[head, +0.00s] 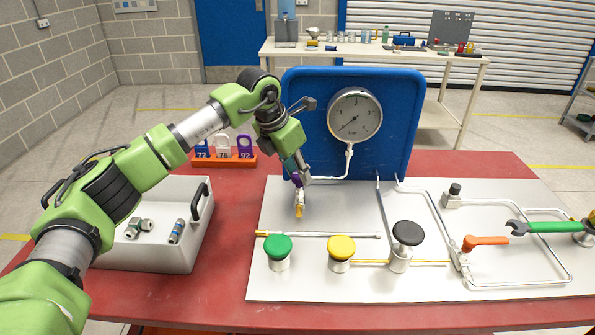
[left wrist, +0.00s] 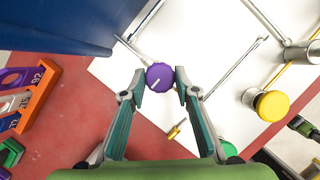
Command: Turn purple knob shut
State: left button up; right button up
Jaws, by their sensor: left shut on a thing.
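The purple knob (left wrist: 160,77) sits between the two fingertips of my left gripper (left wrist: 158,88) in the left wrist view. The fingers touch it from both sides, and a pale line shows on its face. In the head view my left gripper (head: 299,178) reaches down at the back left of the white panel (head: 330,282), and only a little purple shows there because the gripper covers most of the knob. The round pressure gauge (head: 354,115) is mounted on the blue board just right of the gripper. My right gripper is not seen.
Green (head: 278,245), yellow (head: 341,246) and black (head: 407,233) knobs stand along the panel's front. An orange lever (head: 486,242) and a green-handled wrench (head: 550,227) are at right. A grey tray (head: 150,258) and orange tag rack (head: 222,161) are at left.

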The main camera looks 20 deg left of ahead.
pick_arm(q)
jog(key=shift+r, duration=0.1)
jog(key=o, duration=1.1)
jog(key=v, duration=1.2)
